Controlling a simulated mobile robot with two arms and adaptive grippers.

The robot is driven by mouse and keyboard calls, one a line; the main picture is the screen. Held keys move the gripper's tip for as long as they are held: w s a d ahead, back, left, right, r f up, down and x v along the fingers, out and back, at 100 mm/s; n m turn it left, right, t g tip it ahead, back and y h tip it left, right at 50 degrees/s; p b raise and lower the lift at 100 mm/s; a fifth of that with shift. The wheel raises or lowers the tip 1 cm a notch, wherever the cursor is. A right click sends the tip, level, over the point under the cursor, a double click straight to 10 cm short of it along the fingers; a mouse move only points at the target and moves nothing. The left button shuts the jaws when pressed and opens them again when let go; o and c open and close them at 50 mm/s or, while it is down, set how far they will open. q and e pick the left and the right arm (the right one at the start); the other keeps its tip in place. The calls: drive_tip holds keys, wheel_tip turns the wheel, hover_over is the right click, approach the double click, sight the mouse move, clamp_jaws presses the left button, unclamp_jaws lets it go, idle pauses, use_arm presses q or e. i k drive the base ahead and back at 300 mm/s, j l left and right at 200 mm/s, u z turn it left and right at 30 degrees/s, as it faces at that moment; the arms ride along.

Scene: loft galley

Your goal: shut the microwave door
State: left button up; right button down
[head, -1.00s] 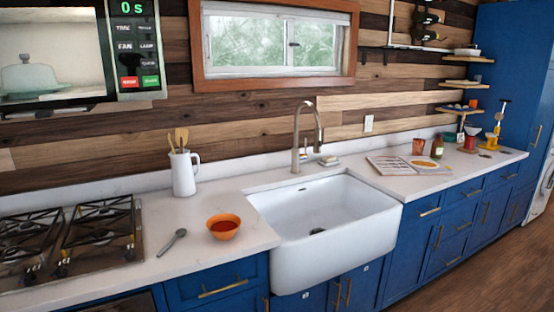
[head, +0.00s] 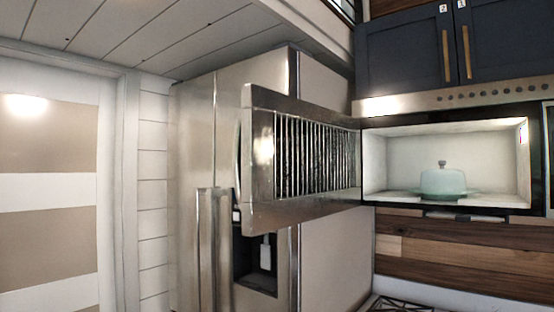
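The microwave (head: 440,122) is at the right of the head view, below dark upper cabinets. Its door (head: 262,196) stands wide open, swung out to the left on its left side, with a barred window and a steel frame. The bright cavity is open to view and holds a pale green covered dish (head: 443,181) with a small knob on top. The door's free end is in front of the steel fridge. Neither of my grippers shows in the head view.
A steel fridge (head: 192,150) with a dispenser (head: 256,262) stands behind the open door. Dark upper cabinets (head: 405,52) are above the microwave. A stove grate (head: 395,305) shows at the bottom edge. A striped panel (head: 50,135) is at the left.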

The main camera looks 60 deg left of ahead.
sight(295, 161)
drive_tip(key=k+j, duration=0.15)
drive_tip(key=j, duration=0.4)
drive_tip(key=k+j+u, duration=0.15)
drive_tip(key=j, duration=0.4)
drive_tip(key=k+j, duration=0.1)
drive_tip(key=j, duration=0.4)
drive_tip(key=k+j+u, duration=0.1)
drive_tip(key=j, duration=1.05)
drive_tip(key=k+u, duration=0.05)
drive_tip(key=k, duration=0.05)
